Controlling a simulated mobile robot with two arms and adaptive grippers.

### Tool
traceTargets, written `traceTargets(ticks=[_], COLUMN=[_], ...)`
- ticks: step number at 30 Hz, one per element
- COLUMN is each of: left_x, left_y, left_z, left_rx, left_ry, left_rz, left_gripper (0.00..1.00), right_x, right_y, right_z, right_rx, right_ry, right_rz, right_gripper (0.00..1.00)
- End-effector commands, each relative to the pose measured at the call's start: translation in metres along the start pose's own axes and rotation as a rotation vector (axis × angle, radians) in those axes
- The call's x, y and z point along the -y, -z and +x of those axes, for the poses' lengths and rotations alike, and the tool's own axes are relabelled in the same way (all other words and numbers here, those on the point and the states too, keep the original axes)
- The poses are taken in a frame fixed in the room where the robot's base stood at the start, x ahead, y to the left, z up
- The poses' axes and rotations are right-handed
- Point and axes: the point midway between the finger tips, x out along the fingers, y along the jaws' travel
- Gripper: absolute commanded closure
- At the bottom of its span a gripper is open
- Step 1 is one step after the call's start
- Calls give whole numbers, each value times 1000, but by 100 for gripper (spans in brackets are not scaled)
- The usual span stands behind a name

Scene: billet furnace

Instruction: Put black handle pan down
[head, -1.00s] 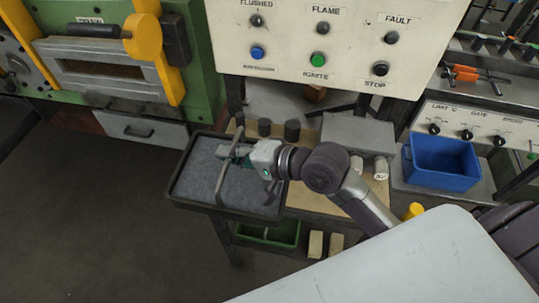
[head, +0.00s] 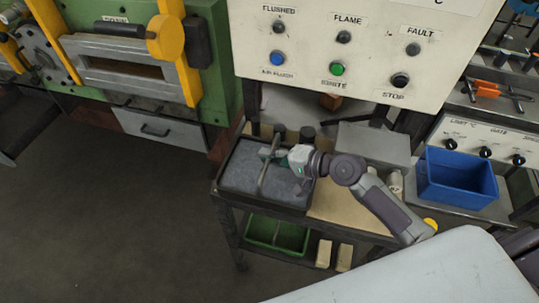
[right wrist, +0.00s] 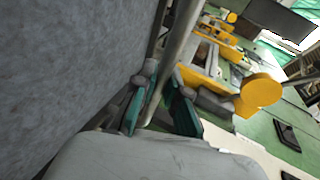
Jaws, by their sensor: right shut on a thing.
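The pan (head: 240,186) is a shallow, dark-rimmed rectangular tray with a grey speckled inside, at the left end of the cart in the head view. It looks level and rests on or just above the cart top; any small gap cannot be told. A thin grey bar handle (head: 263,182) crosses over it. My right gripper (head: 273,154) is shut on this handle, above the middle of the pan. In the right wrist view the handle (right wrist: 180,45) runs between the green-sided fingers (right wrist: 155,100), beside a grey speckled surface (right wrist: 70,60). My left gripper is not in view.
The cart's wooden top (head: 335,205) is partly bare right of the pan. Dark cylinders (head: 307,133) stand behind. A green bin (head: 277,235) sits on the lower shelf. A control panel (head: 365,45) rises behind; a blue bin (head: 456,180) is at right.

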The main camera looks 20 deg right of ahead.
Motion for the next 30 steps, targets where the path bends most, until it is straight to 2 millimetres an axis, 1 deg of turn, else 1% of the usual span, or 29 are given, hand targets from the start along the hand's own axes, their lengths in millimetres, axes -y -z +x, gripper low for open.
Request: traceTargets(ticks=[8,11,12,16,17,24,27,30], left_x=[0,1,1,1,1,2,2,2], left_y=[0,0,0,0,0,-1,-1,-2], left_z=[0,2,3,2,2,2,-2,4], left_rx=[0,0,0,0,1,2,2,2], left_ry=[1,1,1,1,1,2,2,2], left_rz=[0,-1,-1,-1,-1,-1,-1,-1], left_gripper=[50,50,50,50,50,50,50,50], right_x=[1,-2,-5,-4,-4,-4,1,-4], right_y=[0,0,-1,-1,-1,-1,0,0], right_z=[1,2,2,2,2,2,0,-10], right_rx=[-2,-1,1,1,1,1,0,-1], right_ry=[7,6,1,1,1,1,1,-1], right_rz=[-2,-2,-1,-1,-1,0,-1,-2], right_gripper=[100,100,87,65,63,63,63,63])
